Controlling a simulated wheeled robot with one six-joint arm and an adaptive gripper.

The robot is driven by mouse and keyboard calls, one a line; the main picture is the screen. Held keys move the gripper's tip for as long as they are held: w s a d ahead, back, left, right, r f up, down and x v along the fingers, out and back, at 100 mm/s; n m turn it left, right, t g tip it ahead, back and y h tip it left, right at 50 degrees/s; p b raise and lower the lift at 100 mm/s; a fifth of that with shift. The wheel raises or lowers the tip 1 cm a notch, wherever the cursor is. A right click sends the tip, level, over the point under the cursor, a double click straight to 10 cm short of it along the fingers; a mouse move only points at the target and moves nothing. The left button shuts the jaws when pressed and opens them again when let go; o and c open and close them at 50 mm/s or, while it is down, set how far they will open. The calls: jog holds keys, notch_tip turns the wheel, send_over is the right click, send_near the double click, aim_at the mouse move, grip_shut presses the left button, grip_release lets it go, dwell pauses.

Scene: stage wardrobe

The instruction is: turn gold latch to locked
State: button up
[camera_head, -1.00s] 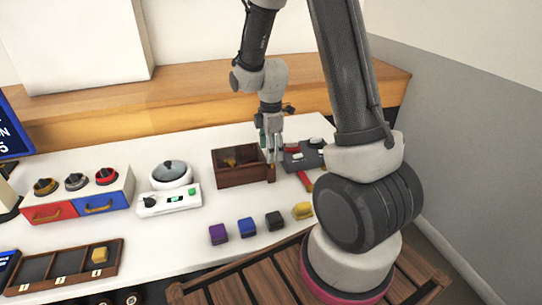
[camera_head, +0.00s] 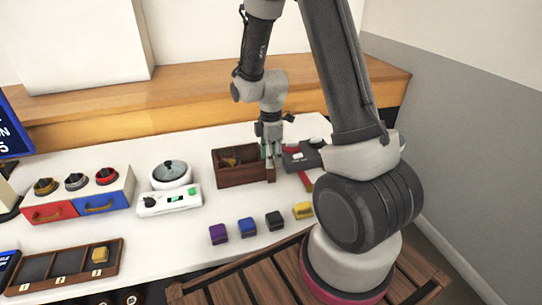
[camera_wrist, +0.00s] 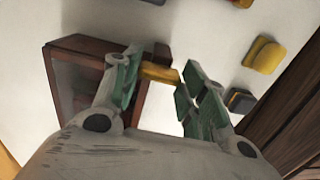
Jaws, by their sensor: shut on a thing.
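A gold-topped knob (camera_head: 45,187), which looks like the gold latch, sits on the white drawer unit at the far left in the head view, apart from my gripper. Its exact turn is too small to read. My gripper (camera_head: 271,160) points down at the right end of a brown compartment box (camera_head: 240,177). A dark brown part shows behind this piece. I cannot tell what the whole piece is; the fingers partly hide it.
A grey knob (camera_head: 76,181) and red knob (camera_head: 106,176) share the white unit, above red and blue drawers. A scale with a lidded pot (camera_head: 172,174) stands between the unit and box. Several coloured blocks sit in front; a yellow block (camera_head: 302,210) is nearest my arm.

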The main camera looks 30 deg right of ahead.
jog(key=m, duration=0.8)
jog(key=shift+m, duration=0.4)
jog(key=m, duration=0.4)
jog(key=shift+m, duration=2.5)
jog(key=o, duration=1)
